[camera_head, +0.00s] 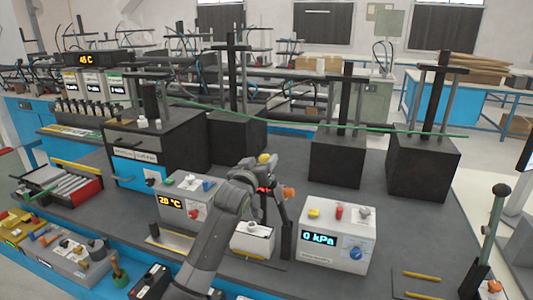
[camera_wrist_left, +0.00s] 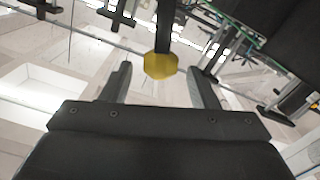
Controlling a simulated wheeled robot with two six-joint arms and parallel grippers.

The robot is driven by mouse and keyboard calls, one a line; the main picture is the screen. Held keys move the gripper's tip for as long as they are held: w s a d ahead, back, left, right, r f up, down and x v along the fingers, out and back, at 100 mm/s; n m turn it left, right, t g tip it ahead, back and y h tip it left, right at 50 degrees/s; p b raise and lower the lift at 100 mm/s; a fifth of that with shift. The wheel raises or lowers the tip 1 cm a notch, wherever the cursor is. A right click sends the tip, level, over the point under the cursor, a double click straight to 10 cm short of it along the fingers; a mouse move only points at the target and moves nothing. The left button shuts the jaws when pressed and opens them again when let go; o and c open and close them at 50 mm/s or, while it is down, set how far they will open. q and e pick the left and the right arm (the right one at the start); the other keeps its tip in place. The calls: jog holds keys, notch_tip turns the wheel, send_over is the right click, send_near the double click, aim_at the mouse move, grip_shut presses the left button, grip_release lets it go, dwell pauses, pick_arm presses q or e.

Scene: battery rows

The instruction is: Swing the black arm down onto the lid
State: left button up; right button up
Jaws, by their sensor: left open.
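The black arm (camera_wrist_left: 162,25) ends in a yellow knob (camera_wrist_left: 160,66), which shows between the fingers in the left wrist view. In the head view the yellow knob (camera_head: 265,158) is high above the bench, so the arm stands raised. A black post (camera_head: 286,238) with an orange knob (camera_head: 288,193) stands below it. The white box with its pale lid (camera_head: 253,228) sits beside the post, partly hidden by my arm. My left gripper (camera_head: 266,168) is open around the yellow knob; a gap shows on each side in the left wrist view (camera_wrist_left: 160,80).
A white pressure box (camera_head: 335,240) reading 0 kPa stands right of the post. A temperature box (camera_head: 185,200) stands left. Black blocks (camera_head: 423,167) with posts stand behind.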

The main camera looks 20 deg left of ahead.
aim_at(266, 155)
pick_arm(q)
jog(key=shift+w+p, duration=0.5)
jog(key=shift+w, duration=1.8)
grip_shut()
